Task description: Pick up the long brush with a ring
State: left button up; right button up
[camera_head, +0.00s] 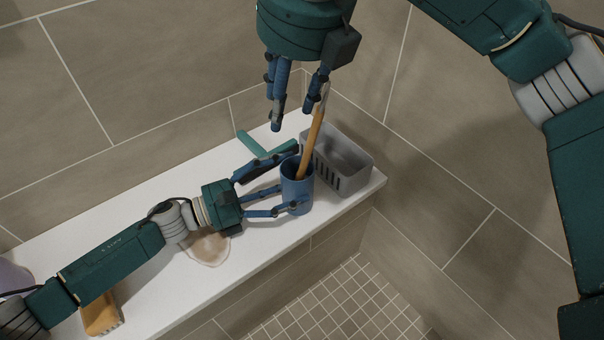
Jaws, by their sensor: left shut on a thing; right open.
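The long brush (312,137) has a wooden handle and stands tilted in a blue cup (296,190). Its upper end, with what looks like a light ring, is close to my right gripper's fingers. My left gripper (290,182) comes from the left and is shut around the blue cup on the white ledge. My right gripper (299,108) points down from above, open, its fingers spread just above and left of the brush's top end. The brush's lower end is hidden inside the cup.
A grey slotted basket (341,161) stands right behind the cup on the white ledge (150,232). A green squeegee-like thing (262,150) lies behind the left gripper. A beige item (210,247) and a wooden brush (101,314) lie toward the left. Tiled walls border the ledge.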

aim_at(313, 125)
jog(key=s+d+r+m+t, duration=0.1)
jog(key=d+r+m+t, duration=0.1)
jog(key=d+m, duration=0.2)
jog(key=shift+h, duration=0.3)
jog(key=shift+d+x, duration=0.25)
jog(key=shift+x, duration=1.65)
jog(key=shift+d+x, duration=0.2)
jog(key=shift+x, duration=1.7)
jog(key=shift+d+x, duration=0.25)
jog(key=shift+x, duration=1.65)
jog(key=shift+w, duration=0.15)
grip_shut()
